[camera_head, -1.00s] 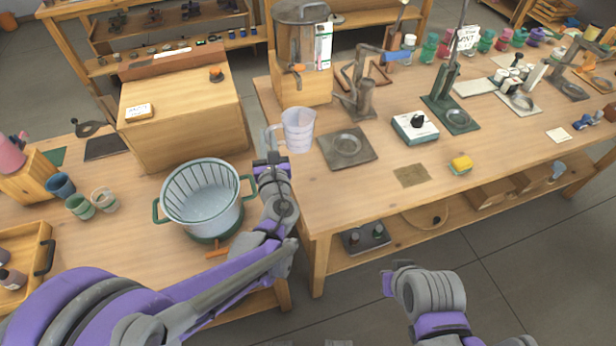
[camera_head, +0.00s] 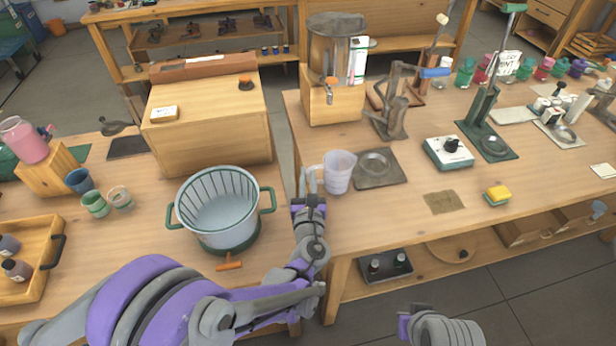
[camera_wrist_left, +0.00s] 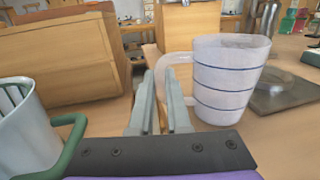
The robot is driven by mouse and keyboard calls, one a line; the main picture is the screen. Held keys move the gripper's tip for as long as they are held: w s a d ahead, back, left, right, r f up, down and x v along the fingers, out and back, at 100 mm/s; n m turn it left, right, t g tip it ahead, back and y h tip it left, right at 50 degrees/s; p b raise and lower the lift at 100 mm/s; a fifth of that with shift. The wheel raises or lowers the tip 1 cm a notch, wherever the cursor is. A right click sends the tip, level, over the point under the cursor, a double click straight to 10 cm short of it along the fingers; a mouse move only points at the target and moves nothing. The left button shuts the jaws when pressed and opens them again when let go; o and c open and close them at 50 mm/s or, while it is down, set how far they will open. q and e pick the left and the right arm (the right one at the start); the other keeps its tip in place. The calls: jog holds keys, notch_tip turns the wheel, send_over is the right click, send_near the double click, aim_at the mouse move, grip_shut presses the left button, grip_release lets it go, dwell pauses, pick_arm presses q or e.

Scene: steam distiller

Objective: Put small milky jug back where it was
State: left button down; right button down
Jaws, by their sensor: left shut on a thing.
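The small milky jug (camera_head: 340,172), translucent white with dark rings, is upright at the left edge of the right table, just left of the square metal plate (camera_head: 390,180). My left gripper (camera_head: 309,182) is at the jug's left side, shut on its handle. In the left wrist view the jug (camera_wrist_left: 228,85) is right of the fingers (camera_wrist_left: 165,85), which partly hide the handle. I cannot tell whether its base touches the table. My right gripper (camera_head: 404,322) is low in the head view, away from the jug; its fingers are not clear.
A ribbed pot (camera_head: 218,208) with green handles stands left of my left gripper. A steel tank with a tap (camera_head: 335,65) and a lever press (camera_head: 393,110) stand behind the jug. A white dial box (camera_head: 448,153) is to the right.

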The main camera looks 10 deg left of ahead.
pick_arm(q)
jog(key=c, duration=0.9)
grip_release()
jog(key=shift+r, duration=0.15)
jog(key=s, duration=0.4)
jog(key=s+d, duration=0.1)
jog(key=s, duration=0.7)
jog(key=shift+d, duration=0.2)
